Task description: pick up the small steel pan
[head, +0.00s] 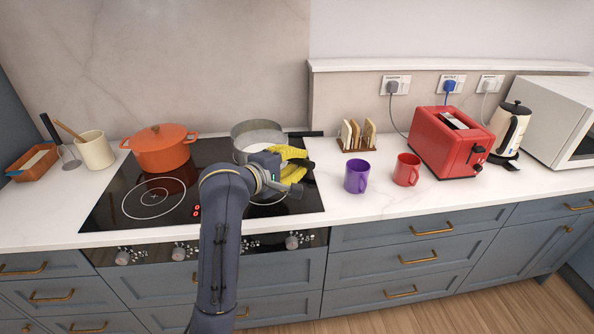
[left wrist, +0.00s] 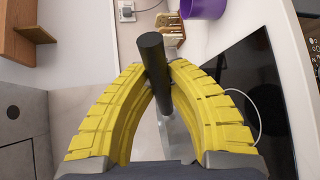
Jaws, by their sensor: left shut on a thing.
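A steel pan (head: 258,134) shows on the back right of the black hob in the head view, partly behind my left gripper. A black handle points right from behind the gripper there. My left gripper (head: 293,165), with yellow fingers, is over the right side of the hob. In the left wrist view, its fingers are closed on both sides of a black handle (left wrist: 153,62), which I take to be the small steel pan's. The fingers and arm hide much of the pan, and I cannot tell whether it touches the hob. My right gripper is not in view.
An orange pot (head: 160,150) stands on the hob's back left. A toast rack (head: 357,136), a purple mug (head: 357,176), a red mug (head: 406,170) and a red toaster (head: 450,142) stand to the right. The counter in front of the mugs is clear.

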